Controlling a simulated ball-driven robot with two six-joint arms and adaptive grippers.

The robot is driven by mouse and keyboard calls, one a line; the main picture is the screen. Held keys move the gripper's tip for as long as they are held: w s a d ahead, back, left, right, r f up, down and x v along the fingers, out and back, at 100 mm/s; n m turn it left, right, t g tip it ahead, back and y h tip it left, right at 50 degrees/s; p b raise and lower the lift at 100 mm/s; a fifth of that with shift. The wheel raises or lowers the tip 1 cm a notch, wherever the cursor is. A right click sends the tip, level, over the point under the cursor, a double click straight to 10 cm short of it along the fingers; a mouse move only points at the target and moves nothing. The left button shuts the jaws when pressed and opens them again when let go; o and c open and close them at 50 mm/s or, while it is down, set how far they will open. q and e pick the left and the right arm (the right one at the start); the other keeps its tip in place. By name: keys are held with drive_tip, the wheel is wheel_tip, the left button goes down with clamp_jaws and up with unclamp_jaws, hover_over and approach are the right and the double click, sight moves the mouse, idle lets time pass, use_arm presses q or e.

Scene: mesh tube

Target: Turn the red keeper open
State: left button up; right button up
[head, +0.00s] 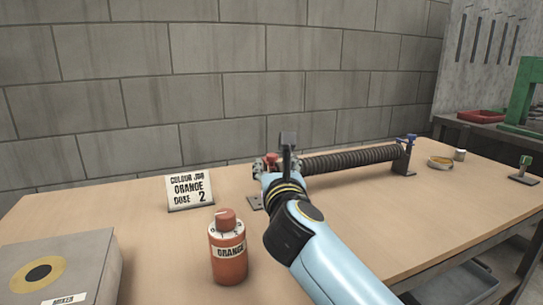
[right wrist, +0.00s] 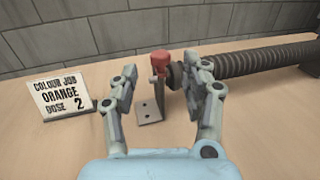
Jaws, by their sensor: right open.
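The red keeper (right wrist: 160,63) sits on top of an upright metal bracket (right wrist: 150,112) at the left end of the dark ribbed tube (right wrist: 260,60). In the head view the red keeper (head: 271,159) shows just left of my right gripper (head: 288,140), which partly hides the bracket and tube end. In the right wrist view my right gripper (right wrist: 165,95) is open, with its two fingers apart and the keeper and bracket showing between and beyond them. I cannot tell any contact. My left gripper is not in view.
A card reading "Colour job orange dose 2" (head: 189,191) stands left of the bracket. An orange bottle (head: 228,250) and a grey box (head: 75,262) are nearer. A blue-topped stand (head: 407,155) holds the tube's right end.

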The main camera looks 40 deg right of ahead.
sight(272, 159)
drive_tip(key=x, duration=0.4)
drive_tip(key=shift+w+d, duration=0.15)
drive_tip(key=shift+w, duration=0.15)
drive_tip(key=shift+w+d, duration=0.3)
drive_tip(key=shift+w, duration=0.15)
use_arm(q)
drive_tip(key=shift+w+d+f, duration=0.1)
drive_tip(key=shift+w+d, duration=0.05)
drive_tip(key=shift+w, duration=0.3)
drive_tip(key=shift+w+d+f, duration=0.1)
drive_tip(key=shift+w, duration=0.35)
